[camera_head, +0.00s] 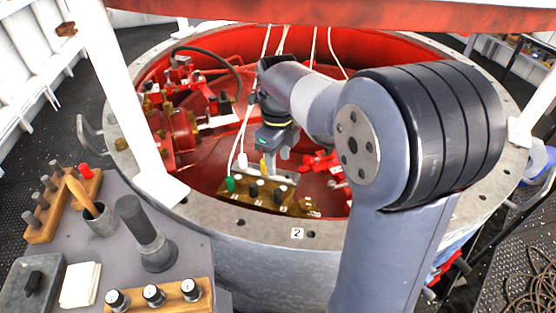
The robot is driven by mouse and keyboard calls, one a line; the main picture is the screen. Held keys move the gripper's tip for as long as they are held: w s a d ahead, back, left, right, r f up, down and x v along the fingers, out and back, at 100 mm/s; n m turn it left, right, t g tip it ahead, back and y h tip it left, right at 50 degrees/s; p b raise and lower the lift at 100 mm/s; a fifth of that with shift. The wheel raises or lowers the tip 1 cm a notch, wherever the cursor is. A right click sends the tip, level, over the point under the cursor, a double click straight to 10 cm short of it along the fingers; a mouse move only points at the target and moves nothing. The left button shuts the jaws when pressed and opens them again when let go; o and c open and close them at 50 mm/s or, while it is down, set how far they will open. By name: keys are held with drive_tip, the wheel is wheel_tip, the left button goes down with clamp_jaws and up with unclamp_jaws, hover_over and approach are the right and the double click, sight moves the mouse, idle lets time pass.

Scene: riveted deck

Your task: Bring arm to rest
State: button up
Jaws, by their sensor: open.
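My arm (425,230) rises at the right front and bends over a large round grey-rimmed tank with a red interior.
The tank rim (297,233) bears a label "2". Red machinery (180,125) fills the tank's left side, and white ropes (314,48) hang into it. A grey side table (195,262) holds a peg rack (62,205), a cup (98,220) and a dark-handled cylinder (147,235). White posts stand around.

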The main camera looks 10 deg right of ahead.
sight(278, 191)
wheel_tip(278, 191, down, 11)
drive_tip(key=shift+r+b, duration=0.1)
drive_tip(key=shift+b, duration=0.4)
drive_tip(key=shift+r, duration=0.2)
